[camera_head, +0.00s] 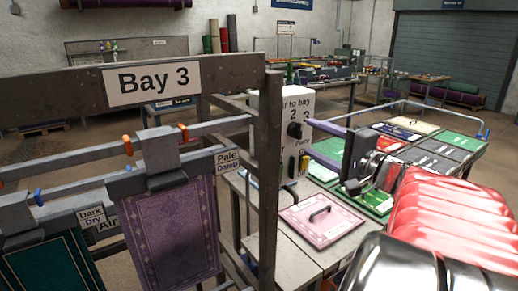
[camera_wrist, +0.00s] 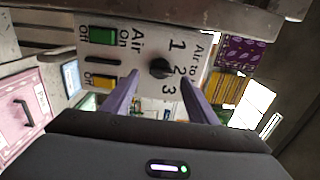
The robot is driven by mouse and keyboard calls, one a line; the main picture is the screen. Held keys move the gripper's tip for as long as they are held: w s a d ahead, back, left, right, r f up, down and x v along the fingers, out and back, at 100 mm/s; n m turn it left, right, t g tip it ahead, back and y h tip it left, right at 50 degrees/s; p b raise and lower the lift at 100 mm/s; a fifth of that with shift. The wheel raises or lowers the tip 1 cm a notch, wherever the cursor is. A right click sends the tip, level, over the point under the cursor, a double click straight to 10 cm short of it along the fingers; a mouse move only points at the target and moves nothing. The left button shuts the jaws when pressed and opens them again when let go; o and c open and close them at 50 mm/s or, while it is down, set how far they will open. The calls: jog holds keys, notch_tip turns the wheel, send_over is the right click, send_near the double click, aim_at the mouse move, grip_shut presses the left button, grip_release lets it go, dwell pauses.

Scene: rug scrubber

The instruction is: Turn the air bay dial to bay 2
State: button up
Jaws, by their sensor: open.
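The air bay dial (camera_wrist: 159,68) is a black knob on a white panel (camera_wrist: 133,50) marked "Air to bay" with 1, 2 and 3. In the wrist view it appears between the tips of my gripper (camera_wrist: 160,77), whose two purple fingers are open on either side. The dial also shows in the head view (camera_head: 294,130), just left of my gripper (camera_head: 307,136). I cannot tell whether the fingers touch the dial. Which number it points to is not clear.
The panel also carries a green switch (camera_wrist: 103,36) and a yellow switch (camera_wrist: 104,82). A metal post (camera_head: 269,180) stands left of the panel, under the "Bay 3" beam (camera_head: 40,97). Hanging rugs (camera_head: 170,235) are at left. A pink board with a handle (camera_head: 322,222) lies below.

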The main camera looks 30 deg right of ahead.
jog(key=s, duration=0.9)
jog(key=shift+s, duration=0.15)
jog(key=shift+f, duration=0.1)
